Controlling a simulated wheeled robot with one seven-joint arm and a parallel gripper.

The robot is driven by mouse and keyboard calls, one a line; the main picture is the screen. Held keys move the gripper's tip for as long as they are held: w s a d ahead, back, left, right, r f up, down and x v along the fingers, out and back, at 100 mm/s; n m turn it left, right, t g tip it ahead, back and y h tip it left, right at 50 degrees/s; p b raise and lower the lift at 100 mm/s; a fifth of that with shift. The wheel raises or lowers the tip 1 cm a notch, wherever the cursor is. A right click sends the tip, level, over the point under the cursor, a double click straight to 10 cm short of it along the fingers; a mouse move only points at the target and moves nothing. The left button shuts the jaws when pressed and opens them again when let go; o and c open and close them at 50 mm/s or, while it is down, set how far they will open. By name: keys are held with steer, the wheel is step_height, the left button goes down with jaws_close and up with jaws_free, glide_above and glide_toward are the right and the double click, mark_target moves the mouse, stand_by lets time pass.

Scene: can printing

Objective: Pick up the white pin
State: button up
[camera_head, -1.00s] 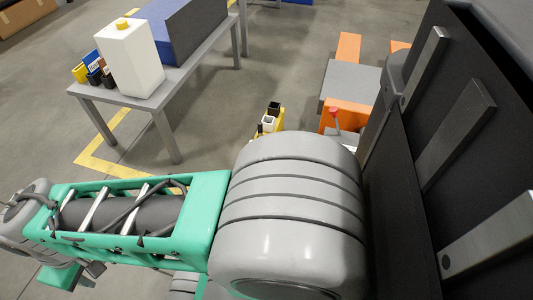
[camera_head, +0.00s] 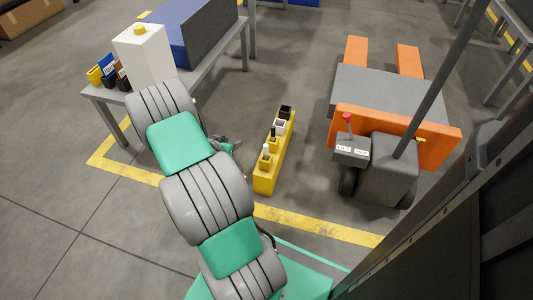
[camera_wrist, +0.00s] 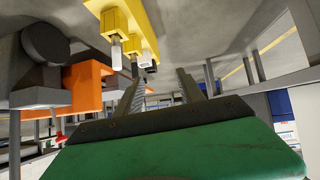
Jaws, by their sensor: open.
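The white pin (camera_head: 266,151) stands upright at the near end of a narrow yellow holder (camera_head: 266,183) in the head view. In the wrist view, where the scene appears upside down, the white pin (camera_wrist: 116,53) points down from the yellow block, above and left of the fingers. My gripper (camera_head: 230,144) is left of the holder in the head view, small and partly hidden by my arm. In the wrist view my gripper (camera_wrist: 161,88) has its two fingers spread, with nothing held between them. The pin is apart from the fingers.
A black pin (camera_head: 273,132), a white block (camera_head: 280,125) and a black block (camera_head: 286,112) share the holder. A grey table (camera_head: 205,72) with a white canister (camera_head: 145,62) stands at left. An orange and grey pallet truck (camera_head: 390,125) stands at right. Floor between is clear.

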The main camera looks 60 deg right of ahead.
mark_target(267, 149)
steer(key=s+d+f+h, duration=0.1)
steer(key=s+d+f, duration=0.1)
steer(key=s, duration=0.1)
steer(key=s+d+f+m+h, duration=0.1)
steer(key=s+d+f, duration=0.1)
steer(key=s+f, duration=0.1)
steer(key=s+d+f, duration=0.2)
steer(key=s, duration=0.2)
steer(key=shift+s+d+f+g+h, duration=0.2)
steer(key=shift+d+f+g+h, duration=0.1)
steer(key=shift+d+h, duration=0.1)
steer(key=b+x, duration=0.1)
steer(key=x, duration=0.1)
steer(key=b+x, duration=0.1)
steer(key=x, duration=0.1)
steer(key=b+x, duration=0.1)
steer(key=x, duration=0.1)
steer(key=shift+w+d+f, duration=0.15)
steer(key=shift+w+f, duration=0.15)
steer(key=shift+f, duration=0.1)
steer(key=shift+d, duration=0.45)
steer(key=shift+c, duration=0.3)
steer(key=shift+w, duration=0.1)
jaws_close()
